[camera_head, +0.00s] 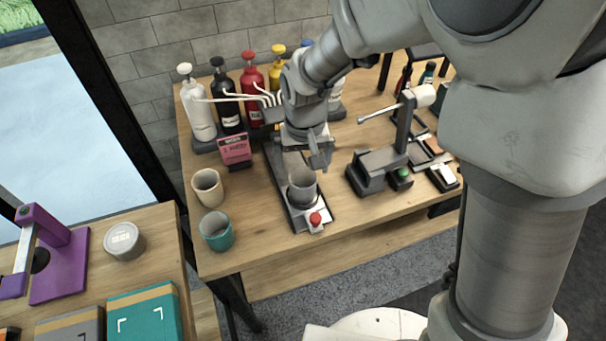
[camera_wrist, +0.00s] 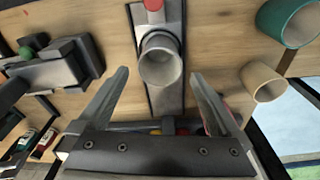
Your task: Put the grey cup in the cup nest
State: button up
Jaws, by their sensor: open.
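The grey cup (camera_head: 302,182) stands upright, mouth up, at the front end of a long dark-edged dispenser base (camera_head: 322,215), just behind a red button. A darker grey ring, seemingly the cup nest (camera_head: 300,200), shows around its lower part; how deep the cup sits I cannot tell. In the wrist view the cup (camera_wrist: 161,66) shows its open mouth between and beyond the fingertips. My gripper (camera_head: 308,152) is open and empty, behind and above the cup. In the wrist view the fingers (camera_wrist: 161,78) are spread wide on either side, apart from the cup.
A beige cup (camera_head: 208,188) and a teal cup (camera_head: 217,231) stand to the left. Several pump bottles (camera_head: 230,100) and a pink sign (camera_head: 235,150) are behind. A press-like device (camera_head: 372,170) stands close on the right. Bare table lies between cups and base.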

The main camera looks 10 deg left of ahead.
jog(key=s+d+r+m+t, duration=0.2)
jog(key=s+d+r, duration=0.1)
jog(key=d+r, duration=1.05)
jog(key=s+d+r+m+t, duration=0.2)
jog(key=s+d+r, duration=0.3)
jog(key=s+d, duration=0.4)
jog(key=shift+s+d, duration=0.4)
jog(key=shift+s, duration=0.15)
